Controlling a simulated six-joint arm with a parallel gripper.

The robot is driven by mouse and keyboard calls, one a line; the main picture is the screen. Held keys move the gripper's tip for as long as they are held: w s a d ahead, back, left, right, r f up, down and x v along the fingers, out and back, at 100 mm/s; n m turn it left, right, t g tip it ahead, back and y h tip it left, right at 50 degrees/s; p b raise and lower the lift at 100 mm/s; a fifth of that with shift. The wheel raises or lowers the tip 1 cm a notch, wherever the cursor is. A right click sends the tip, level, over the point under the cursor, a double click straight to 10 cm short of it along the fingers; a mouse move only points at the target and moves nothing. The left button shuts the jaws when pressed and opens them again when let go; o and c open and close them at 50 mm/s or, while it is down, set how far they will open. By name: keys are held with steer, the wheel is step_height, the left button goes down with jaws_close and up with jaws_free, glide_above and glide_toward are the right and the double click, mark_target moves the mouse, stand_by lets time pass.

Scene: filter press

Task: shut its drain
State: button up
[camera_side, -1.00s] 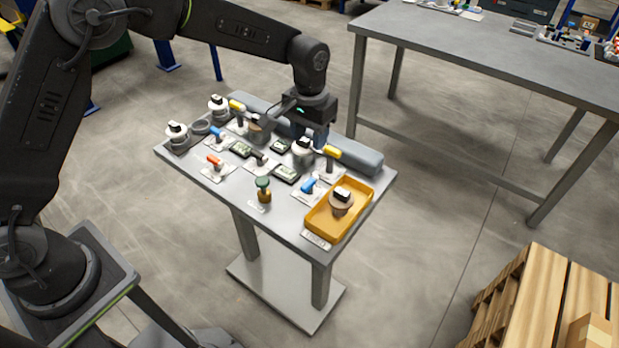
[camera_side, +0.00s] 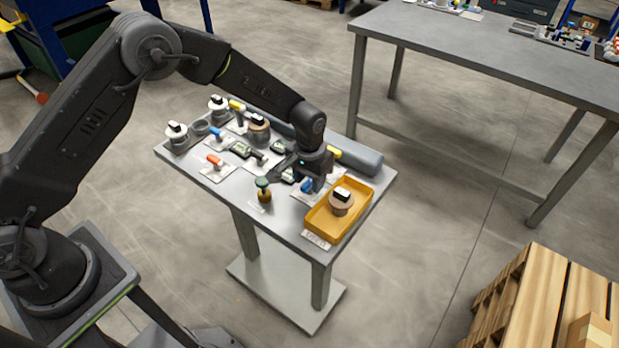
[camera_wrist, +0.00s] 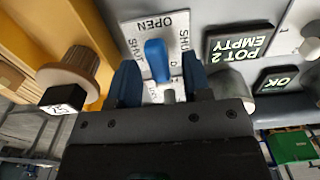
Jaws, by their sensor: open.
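A blue-handled drain lever (camera_wrist: 156,60) stands on a white plate (camera_wrist: 180,22) printed OPEN at the top and SHUT at the sides. The blue handle points roughly toward OPEN. My gripper (camera_wrist: 160,82) is open, with one blue fingertip on each side of the lever; I cannot tell whether either touches it. In the side view my gripper (camera_side: 309,184) is low over the right part of the small table, and the blue handle (camera_side: 306,187) shows beside it. A display (camera_wrist: 240,43) to the right of the plate reads POT 2 EMPTY.
An orange tray (camera_side: 358,213) holding a brown-based capped piece (camera_side: 341,203) is close to my gripper. A green-topped valve (camera_side: 263,184) stands to its left. Other levers, orange (camera_side: 214,160), blue (camera_side: 216,133) and yellow (camera_side: 237,105), are farther left. An OK display (camera_wrist: 278,80) is also near.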

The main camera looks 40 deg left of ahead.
steer(key=shift+c, duration=0.4)
jaws_close()
steer(key=shift+m, duration=0.4)
steer(key=m, duration=0.3)
steer(key=shift+m, duration=0.4)
steer(key=m, duration=1.3)
steer(key=shift+m, duration=0.3)
